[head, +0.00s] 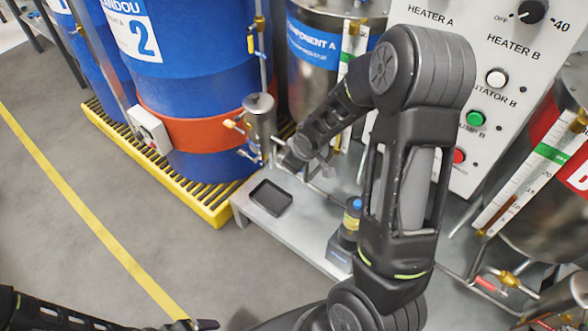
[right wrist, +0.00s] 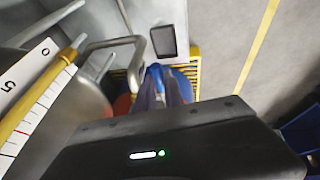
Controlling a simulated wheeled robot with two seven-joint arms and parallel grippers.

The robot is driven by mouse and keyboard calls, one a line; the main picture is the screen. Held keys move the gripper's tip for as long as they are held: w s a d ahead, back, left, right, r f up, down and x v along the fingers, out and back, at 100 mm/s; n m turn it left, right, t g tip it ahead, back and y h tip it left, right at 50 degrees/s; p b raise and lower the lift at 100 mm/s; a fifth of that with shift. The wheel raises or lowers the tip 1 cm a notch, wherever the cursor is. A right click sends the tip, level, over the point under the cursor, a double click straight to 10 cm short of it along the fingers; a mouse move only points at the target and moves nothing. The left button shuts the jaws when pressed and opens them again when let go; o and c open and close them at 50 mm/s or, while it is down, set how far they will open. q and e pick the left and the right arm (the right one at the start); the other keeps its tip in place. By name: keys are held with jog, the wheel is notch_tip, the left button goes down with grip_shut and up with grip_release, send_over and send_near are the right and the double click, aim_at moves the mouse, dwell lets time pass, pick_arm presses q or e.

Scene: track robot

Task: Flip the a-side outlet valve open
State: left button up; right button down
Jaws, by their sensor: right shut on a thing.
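The component A tank (head: 305,60) is steel with a blue label. My right arm crosses the middle of the head view. My right gripper (head: 292,158) is low in front of this tank, by its outlet piping, and its fingertips are hard to make out. In the right wrist view my right gripper (right wrist: 160,82) is shut, with a small blue piece (right wrist: 155,71), seemingly the valve handle, at its fingertips. The valve body and the handle's angle are hidden. My left gripper (head: 200,325) is at the bottom edge, away from everything; its opening is unclear.
A steel bench (head: 240,200) holds a dark tray (head: 271,198) and a blue-capped bottle (head: 352,212). A blue drum (head: 190,70) stands on a yellow grated pallet (head: 208,208). A control panel (head: 480,60) is behind my right arm. The floor at left is clear.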

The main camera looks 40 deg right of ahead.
jog(key=c, duration=1.7)
grip_release()
jog(key=p+v, duration=0.1)
jog(key=v, duration=0.6)
jog(key=shift+s+r+p, duration=0.15)
jog(key=shift+r+p, duration=0.2)
jog(key=shift+r, duration=0.05)
